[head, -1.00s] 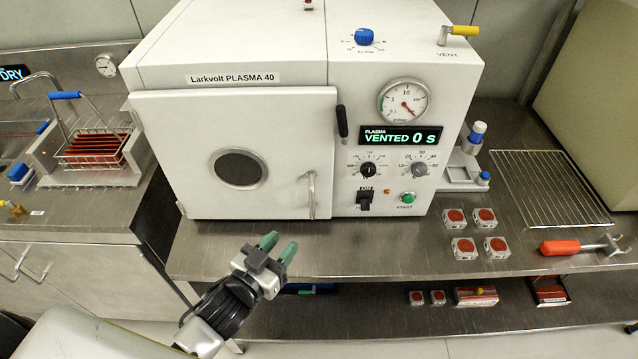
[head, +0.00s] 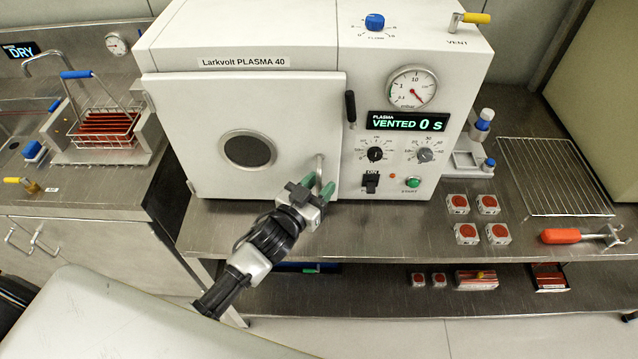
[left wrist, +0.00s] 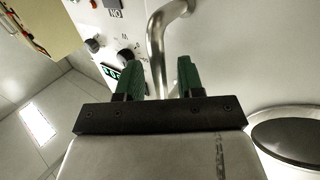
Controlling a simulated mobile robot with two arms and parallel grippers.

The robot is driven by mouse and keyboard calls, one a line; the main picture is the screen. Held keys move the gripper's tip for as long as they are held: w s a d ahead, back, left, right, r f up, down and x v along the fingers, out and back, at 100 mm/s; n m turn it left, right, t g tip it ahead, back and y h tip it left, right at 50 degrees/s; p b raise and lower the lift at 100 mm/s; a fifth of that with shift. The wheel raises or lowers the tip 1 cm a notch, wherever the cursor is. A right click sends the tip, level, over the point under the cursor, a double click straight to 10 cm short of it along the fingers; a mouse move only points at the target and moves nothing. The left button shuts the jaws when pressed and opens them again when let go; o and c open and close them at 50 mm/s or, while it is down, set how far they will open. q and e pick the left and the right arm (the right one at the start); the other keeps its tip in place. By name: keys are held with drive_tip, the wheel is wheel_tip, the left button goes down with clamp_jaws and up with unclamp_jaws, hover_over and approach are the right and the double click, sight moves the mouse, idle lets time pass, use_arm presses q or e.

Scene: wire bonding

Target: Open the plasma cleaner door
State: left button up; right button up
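The white plasma cleaner (head: 265,63) stands on the steel bench. Its door (head: 205,115) is closed, with a round dark window (head: 247,150) and a vertical metal handle (head: 320,168) near its right edge. The black lever (head: 350,107) beside the door's upper right stands upright. My left gripper (head: 319,187) is at the handle's lower part. In the left wrist view, the handle (left wrist: 157,50) runs between the two green fingertips (left wrist: 160,78), which are apart, with visible gaps beside the bar. My right gripper is not in view.
The display (head: 408,122) reads VENTED 0 s. Several small red-topped boxes (head: 467,233), a wire rack (head: 550,175) and an orange-handled tool (head: 562,236) lie on the bench at right. A basket of red pieces (head: 105,125) stands at left.

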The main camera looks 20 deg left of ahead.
use_arm(q)
clamp_jaws()
idle(0.3)
